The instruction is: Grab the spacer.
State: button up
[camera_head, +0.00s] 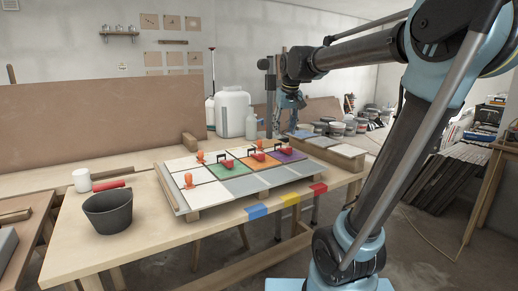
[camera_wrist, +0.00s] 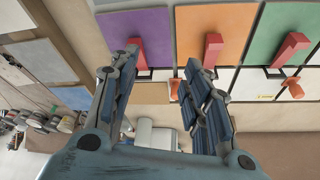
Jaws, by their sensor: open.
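Small orange pegs with wide tops stand among the tiles in the head view, one at the back left (camera_head: 200,156) and one at the front left (camera_head: 188,180); they look like spacers, though I cannot tell for certain. An orange peg (camera_wrist: 293,88) also shows at the right of the wrist view. Red-handled pieces stand by the green, orange and purple tiles (camera_head: 282,151); in the wrist view one (camera_wrist: 212,50) is near my right finger. My gripper (camera_head: 290,101) is open and empty, raised beyond the tiles' back right. Its spread fingers (camera_wrist: 161,65) show in the wrist view.
The tile board (camera_head: 178,198) lies on a wooden table (camera_head: 150,250). A dark bucket (camera_head: 108,212), a red-handled mallet (camera_head: 108,185) and blue, yellow and red strips lie around it. More tiles (camera_head: 325,143) sit at the back right. White jugs (camera_head: 233,112) stand behind.

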jog(key=w+a+r, duration=0.5)
jog(key=w+a, duration=0.3)
send_over(260, 141)
notch_tip(260, 141, down, 10)
jog(key=shift+n, duration=0.4)
jog(key=shift+s+x, duration=0.15)
jog(key=shift+x, duration=0.85)
jog(key=shift+s+x, duration=0.2)
jog(key=shift+x, duration=0.85)
jog(key=shift+s+x, duration=0.15)
jog(key=shift+x, duration=0.85)
jog(key=shift+d+f, duration=0.15)
jog(key=shift+f, duration=0.05)
jog(key=c, duration=0.8)
